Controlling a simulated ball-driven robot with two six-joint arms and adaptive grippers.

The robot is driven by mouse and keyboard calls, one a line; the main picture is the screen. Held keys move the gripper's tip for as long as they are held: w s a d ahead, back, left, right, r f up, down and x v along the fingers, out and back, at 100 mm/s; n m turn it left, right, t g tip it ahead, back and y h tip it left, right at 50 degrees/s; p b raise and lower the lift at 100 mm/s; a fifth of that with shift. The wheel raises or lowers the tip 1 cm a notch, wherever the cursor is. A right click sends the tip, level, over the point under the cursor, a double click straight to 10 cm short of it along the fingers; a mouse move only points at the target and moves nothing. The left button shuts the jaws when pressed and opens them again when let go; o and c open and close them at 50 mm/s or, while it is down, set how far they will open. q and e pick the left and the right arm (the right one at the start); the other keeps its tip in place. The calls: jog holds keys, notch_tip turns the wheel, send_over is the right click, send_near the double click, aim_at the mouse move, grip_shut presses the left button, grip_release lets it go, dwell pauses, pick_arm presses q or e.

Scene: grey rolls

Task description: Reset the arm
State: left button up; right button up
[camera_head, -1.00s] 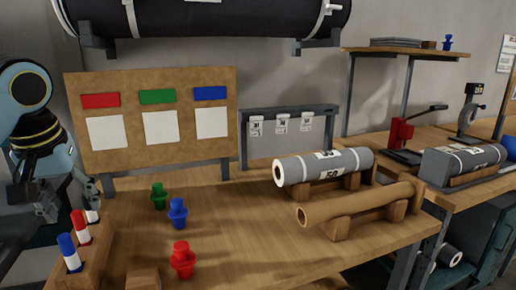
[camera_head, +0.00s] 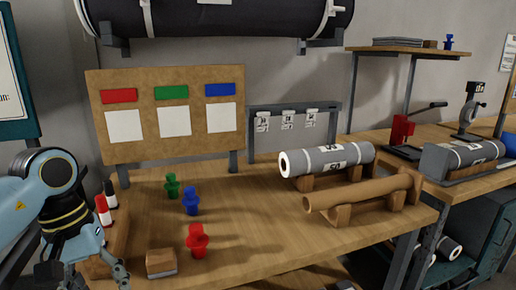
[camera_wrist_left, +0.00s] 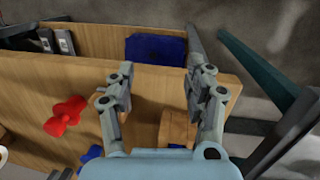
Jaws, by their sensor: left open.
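My left arm comes in at the lower left of the head view. Its gripper (camera_head: 92,272) is low by the left front end of the workbench (camera_head: 265,225), partly cut off by the frame. In the left wrist view the same gripper (camera_wrist_left: 158,90) has its two fingers apart, with nothing between them. A wooden block (camera_wrist_left: 178,128) shows beyond the fingers, and a red peg-shaped piece (camera_wrist_left: 66,116) lies to their left in the picture. My right gripper is not in view.
Red (camera_head: 197,241), blue (camera_head: 191,200) and green (camera_head: 172,186) pieces stand on the bench. Markers (camera_head: 103,210) stand near the arm, partly hidden. A grey roll (camera_head: 325,159) and a brown tube (camera_head: 355,193) rest on wooden cradles. The bench's middle is clear.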

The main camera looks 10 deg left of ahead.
pick_arm(q)
jog(key=s+d+f+n+t+h, duration=0.2)
jog(key=d+f+n+t+h, duration=0.1)
jog(key=d+f+n+h, duration=0.55)
jog(key=s+d+f+n+t+h, duration=0.25)
jog(key=d+f+n, duration=0.25)
jog(key=d+n, duration=0.45)
jog(key=s+a+f+n+t+y, duration=0.2)
jog(key=s+a+f+n+y, duration=0.35)
jog(key=f+n, duration=0.7)
jog(key=s+a+f+n+t+y, duration=0.4)
jog(key=a+f+n, duration=0.3)
jog(key=n, duration=1)
jog(key=s+a+f+n+g+y, duration=0.2)
jog(key=s+f+n+g, duration=0.2)
jog(key=s+n, duration=0.5)
jog(key=s+a+f+n+g+y, duration=0.2)
jog(key=s+f+n+g, duration=0.3)
jog(key=s+n, duration=0.4)
jog(key=s+g, duration=0.1)
jog(key=s, duration=0.2)
jog(key=shift+s+a+f, duration=0.15)
jog(key=shift+a+f, duration=0.1)
jog(key=shift+f, duration=0.05)
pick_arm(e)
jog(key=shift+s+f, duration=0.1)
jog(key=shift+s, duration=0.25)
pick_arm(q)
jog(key=shift+g, duration=0.25)
